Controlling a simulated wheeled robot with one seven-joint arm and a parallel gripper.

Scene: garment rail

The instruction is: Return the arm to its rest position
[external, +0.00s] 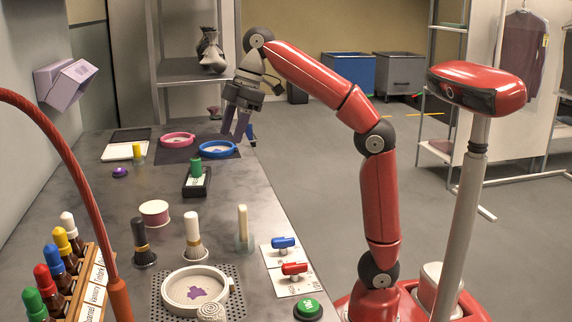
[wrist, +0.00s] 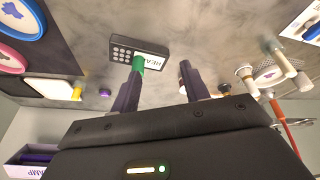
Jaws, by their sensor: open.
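My gripper (external: 236,122) hangs fingers-down above the far end of the grey table (external: 142,196), near the blue hoop (external: 218,148). Its two dark fingers are apart with nothing between them; the wrist view also shows my open gripper (wrist: 158,92). My red arm arches up from its base at the right of the table and reaches over to the far end.
A black box with a green knob (external: 196,182) stands mid-table. A pink hoop (external: 178,139), brushes (external: 193,238), a white round dish (external: 195,290) and a rack of dropper bottles (external: 92,285) are also there.

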